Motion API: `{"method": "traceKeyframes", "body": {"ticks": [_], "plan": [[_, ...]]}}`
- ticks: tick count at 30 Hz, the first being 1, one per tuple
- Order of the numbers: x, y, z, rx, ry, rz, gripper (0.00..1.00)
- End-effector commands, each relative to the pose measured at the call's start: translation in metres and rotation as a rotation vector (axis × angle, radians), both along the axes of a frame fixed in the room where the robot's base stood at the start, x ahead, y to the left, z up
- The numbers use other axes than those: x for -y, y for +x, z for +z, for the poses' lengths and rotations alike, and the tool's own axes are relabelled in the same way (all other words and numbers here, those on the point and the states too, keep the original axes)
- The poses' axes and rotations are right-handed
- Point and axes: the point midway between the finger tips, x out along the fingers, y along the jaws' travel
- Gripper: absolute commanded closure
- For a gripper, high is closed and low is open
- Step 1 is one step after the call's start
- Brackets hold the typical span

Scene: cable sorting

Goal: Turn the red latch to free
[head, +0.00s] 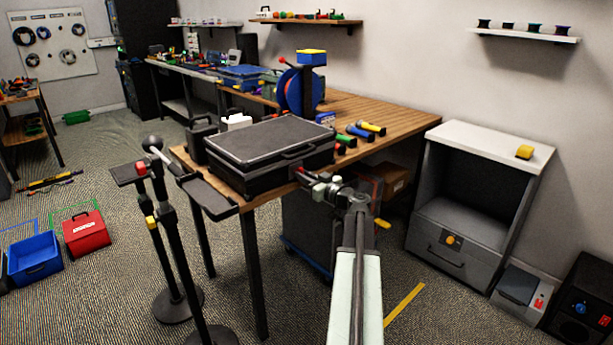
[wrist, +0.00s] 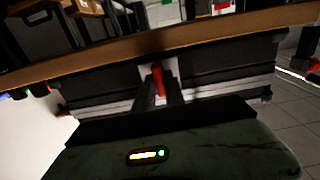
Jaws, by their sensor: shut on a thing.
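A black hard case (head: 255,157) with a silver rim band and a handle lies shut on the wooden table. My gripper (head: 312,186) is at the case's front right side, near the table edge. In the wrist view, the red latch (wrist: 158,79) stands on a pale plate on the case's side. The two dark fingers of my gripper (wrist: 160,92) are shut on the latch, one on each side. The latch's lower part is hidden between the fingers. In the head view my gripper is small and the latch is hard to make out.
Several coloured cylinders (head: 360,134) lie on the table right of the case, with a blue reel (head: 297,92) behind. Black stands (head: 168,235) are left of my arm. A grey cabinet (head: 467,225) stands at the right. The wooden table edge (wrist: 150,43) runs close in the wrist view.

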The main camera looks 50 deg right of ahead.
Motion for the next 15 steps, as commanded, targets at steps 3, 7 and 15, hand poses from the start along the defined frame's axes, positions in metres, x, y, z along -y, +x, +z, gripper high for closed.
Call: {"method": "traceKeyframes", "body": {"ticks": [3,7,15], "plan": [[-0.0024,0.0009,-0.0017,-0.005,-0.005,0.006,1.00],[-0.0019,0.0007,-0.0014,-0.004,-0.004,0.005,0.64],[-0.0003,-0.0008,-0.0006,-0.002,-0.001,0.001,0.64]]}}
